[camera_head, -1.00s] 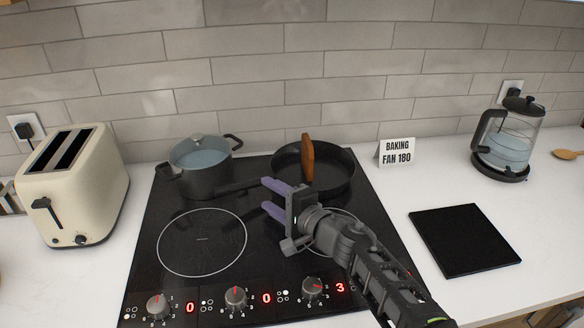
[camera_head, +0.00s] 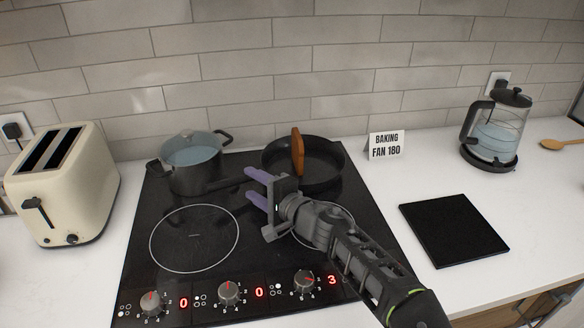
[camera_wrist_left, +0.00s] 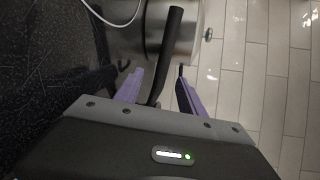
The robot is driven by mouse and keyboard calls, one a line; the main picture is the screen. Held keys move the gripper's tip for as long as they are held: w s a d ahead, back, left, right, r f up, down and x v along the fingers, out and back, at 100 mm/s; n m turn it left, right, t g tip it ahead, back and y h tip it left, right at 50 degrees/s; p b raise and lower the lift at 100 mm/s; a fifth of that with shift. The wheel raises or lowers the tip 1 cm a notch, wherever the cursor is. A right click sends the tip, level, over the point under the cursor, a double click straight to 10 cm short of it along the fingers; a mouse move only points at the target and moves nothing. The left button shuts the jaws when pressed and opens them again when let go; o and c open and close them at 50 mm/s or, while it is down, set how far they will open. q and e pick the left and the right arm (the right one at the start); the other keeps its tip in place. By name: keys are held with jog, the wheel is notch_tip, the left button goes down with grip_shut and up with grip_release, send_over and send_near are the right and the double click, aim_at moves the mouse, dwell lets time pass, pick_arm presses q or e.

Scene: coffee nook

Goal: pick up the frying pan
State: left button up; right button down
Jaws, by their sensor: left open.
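The black frying pan (camera_head: 325,165) sits on the back right of the hob, with a brown wooden utensil (camera_head: 298,150) standing in it. Its dark handle (camera_head: 222,186) points left toward the front of the pot. My left gripper (camera_head: 254,185) is open at the handle, its two purple fingers pointing left, in front of the pan. In the left wrist view the dark handle (camera_wrist_left: 172,45) runs between the open fingers; I cannot tell whether they touch it. My right gripper is not in view.
A grey lidded pot (camera_head: 192,165) stands close to the handle's end. The cooktop (camera_head: 140,265) has knobs along its front. A cream toaster (camera_head: 62,185) is at left, a sign (camera_head: 386,146), black mat (camera_head: 453,234) and glass kettle (camera_head: 495,135) at right. The front left zone is empty.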

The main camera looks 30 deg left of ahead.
aim_at(247, 180)
pick_arm(q)
jog(key=x, duration=0.4)
jog(key=shift+w+a+p, duration=0.15)
jog(key=shift+a+p, duration=0.15)
jog(key=shift+p, duration=0.1)
jog(key=shift+c, duration=0.6)
grip_shut()
dwell(0.7)
jog(key=shift+r, duration=0.1)
